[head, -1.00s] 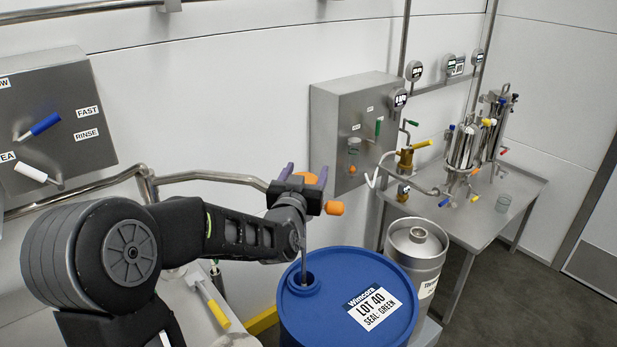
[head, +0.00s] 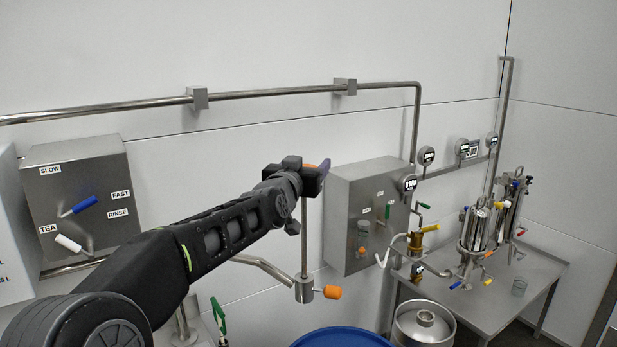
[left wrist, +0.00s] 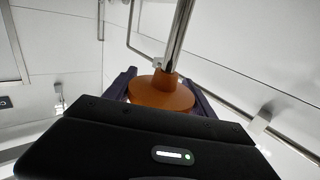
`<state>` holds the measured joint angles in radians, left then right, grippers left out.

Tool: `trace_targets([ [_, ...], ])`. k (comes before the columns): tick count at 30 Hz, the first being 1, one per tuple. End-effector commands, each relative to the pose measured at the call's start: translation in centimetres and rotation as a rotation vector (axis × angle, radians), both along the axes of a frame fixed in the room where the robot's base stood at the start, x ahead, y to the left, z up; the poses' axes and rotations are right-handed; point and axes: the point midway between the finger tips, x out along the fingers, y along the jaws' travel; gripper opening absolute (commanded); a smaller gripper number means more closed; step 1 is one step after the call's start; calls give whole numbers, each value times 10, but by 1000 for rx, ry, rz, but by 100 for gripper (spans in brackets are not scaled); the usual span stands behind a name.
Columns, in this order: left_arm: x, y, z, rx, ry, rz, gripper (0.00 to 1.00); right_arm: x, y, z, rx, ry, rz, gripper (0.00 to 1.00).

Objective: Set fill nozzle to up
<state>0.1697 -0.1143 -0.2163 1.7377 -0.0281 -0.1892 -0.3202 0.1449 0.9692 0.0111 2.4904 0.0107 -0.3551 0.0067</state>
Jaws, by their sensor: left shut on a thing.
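My left gripper (head: 318,170) is shut on the orange knob (left wrist: 160,93) at the top of the fill nozzle's thin metal rod (head: 304,235). In the left wrist view the dark purple fingers sit on both sides of the knob, and the rod (left wrist: 180,38) runs away from it. In the head view the rod runs down to a metal collar (head: 304,290) with an orange side knob (head: 332,292), on the end of a bent pipe. The rod's lower end is out of the picture. My right gripper is not in view.
The top of a blue drum (head: 342,338) shows at the bottom edge, beside a steel keg (head: 424,325). A grey wall box (head: 368,215) stands close right of my left gripper. A lever panel (head: 82,195) is at left. A steel table (head: 540,270) is at right.

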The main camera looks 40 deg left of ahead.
Motion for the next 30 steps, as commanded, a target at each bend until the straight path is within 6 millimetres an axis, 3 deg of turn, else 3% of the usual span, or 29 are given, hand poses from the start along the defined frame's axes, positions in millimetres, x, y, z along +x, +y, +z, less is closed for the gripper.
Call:
trace_targets([
  [2,-1,1,14,4,-9,3,0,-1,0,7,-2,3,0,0],
  [14,-1,1,19,5,-14,3,0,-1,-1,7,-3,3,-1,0],
  [15,-1,1,19,5,-15,3,65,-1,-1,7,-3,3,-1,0],
  [23,0,0,15,2,-8,2,86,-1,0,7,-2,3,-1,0],
  [30,-1,0,13,2,-4,2,86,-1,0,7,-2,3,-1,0],
])
